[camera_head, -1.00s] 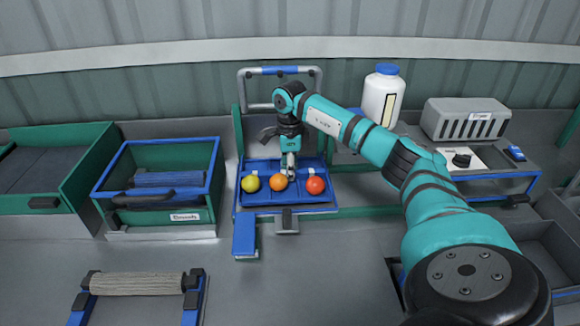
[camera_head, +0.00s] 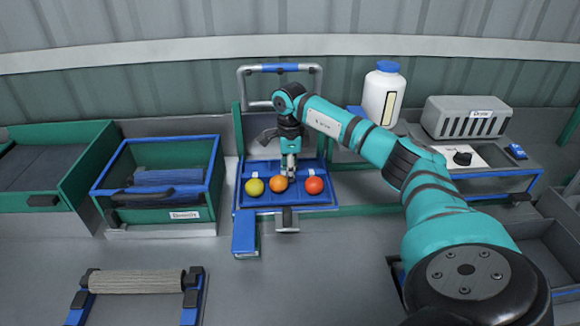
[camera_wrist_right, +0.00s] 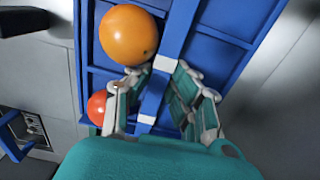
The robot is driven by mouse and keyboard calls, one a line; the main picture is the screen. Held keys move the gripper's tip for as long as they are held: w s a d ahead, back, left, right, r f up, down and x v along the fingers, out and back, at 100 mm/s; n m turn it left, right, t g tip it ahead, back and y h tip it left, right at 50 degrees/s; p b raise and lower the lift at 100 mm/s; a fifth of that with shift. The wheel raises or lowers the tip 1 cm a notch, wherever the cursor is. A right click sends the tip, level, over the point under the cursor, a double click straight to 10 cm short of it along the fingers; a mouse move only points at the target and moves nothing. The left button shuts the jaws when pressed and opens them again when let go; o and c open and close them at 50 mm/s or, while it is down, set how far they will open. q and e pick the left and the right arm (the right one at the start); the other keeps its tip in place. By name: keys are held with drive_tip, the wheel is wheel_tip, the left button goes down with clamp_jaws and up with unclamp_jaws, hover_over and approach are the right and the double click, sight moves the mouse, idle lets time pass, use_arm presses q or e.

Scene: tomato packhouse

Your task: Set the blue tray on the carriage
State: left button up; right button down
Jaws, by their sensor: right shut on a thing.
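The blue tray (camera_head: 319,200) lies level at the blue-and-green carriage (camera_head: 239,130) below the grey arched bar. Whether its underside touches the carriage is hidden. It holds a yellow tomato (camera_head: 254,187), an orange tomato (camera_head: 278,184) and a red tomato (camera_head: 314,186). My right gripper (camera_head: 290,177) points down at the tray's middle and is shut on its blue centre bar. In the right wrist view the fingers (camera_wrist_right: 158,100) close around that bar, between the tray's compartments (camera_wrist_right: 220,55). The orange tomato (camera_wrist_right: 128,35) sits close to the fingers. My left gripper is not in view.
A blue-rimmed green crate (camera_head: 165,215) stands left of the carriage. A white bottle (camera_head: 381,100) and a grey vented box (camera_head: 466,120) stand at the back right. A roller on blue brackets (camera_head: 137,282) is at front left. The front middle bench is clear.

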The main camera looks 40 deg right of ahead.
drive_tip(key=shift+f, duration=0.4)
drive_tip(key=c, duration=1.1)
unclamp_jaws()
drive_tip(key=shift+c, duration=0.4)
drive_tip(key=shift+c, duration=1.3)
drive_tip(key=shift+r+p, duration=2.65)
drive_tip(key=shift+r, duration=0.85)
